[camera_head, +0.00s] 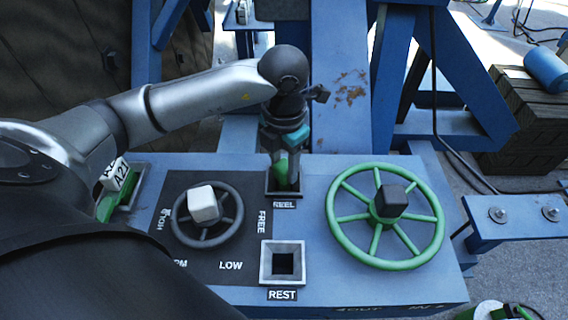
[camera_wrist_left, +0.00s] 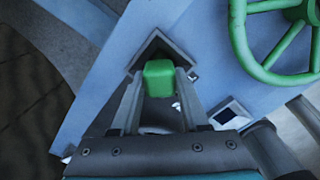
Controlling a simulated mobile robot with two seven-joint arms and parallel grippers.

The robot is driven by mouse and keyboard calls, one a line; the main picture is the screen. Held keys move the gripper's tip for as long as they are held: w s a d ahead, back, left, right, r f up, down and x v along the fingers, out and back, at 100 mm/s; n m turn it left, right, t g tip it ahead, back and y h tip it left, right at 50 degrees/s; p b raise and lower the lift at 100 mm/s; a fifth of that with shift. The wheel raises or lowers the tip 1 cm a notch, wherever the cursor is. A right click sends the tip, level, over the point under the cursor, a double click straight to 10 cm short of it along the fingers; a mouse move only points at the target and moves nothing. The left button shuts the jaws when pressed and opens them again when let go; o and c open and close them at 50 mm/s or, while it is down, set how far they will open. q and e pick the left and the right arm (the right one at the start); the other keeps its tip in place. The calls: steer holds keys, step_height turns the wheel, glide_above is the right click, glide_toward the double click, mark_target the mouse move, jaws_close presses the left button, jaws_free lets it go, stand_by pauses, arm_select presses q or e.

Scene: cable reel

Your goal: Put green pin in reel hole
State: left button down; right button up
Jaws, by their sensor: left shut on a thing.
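The green pin (camera_head: 281,167) is between the jaws of my left gripper (camera_head: 287,163), which points down over the panel. The pin's green block also shows between the two fingers in the left wrist view (camera_wrist_left: 159,78). The pin and fingertips are at the square hole marked REEL (camera_head: 284,194), and overlap its dark frame (camera_wrist_left: 152,47) in the wrist view. The fingers hide most of the pin's lower part, so I cannot tell how deep it sits. My right gripper is not in view.
The empty square REST socket (camera_head: 283,263) is in front of the REEL hole. A grey handwheel (camera_head: 207,216) is on the left and a green handwheel (camera_head: 386,218) on the right. A blue beam (camera_head: 340,75) rises behind. A green tagged block (camera_head: 113,198) is at the left.

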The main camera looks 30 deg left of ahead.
arm_select(q)
steer(key=shift+c, duration=1.6)
jaws_free()
steer(key=shift+r, duration=0.1)
step_height(320, 180, up, 15)
steer(key=p, duration=0.1)
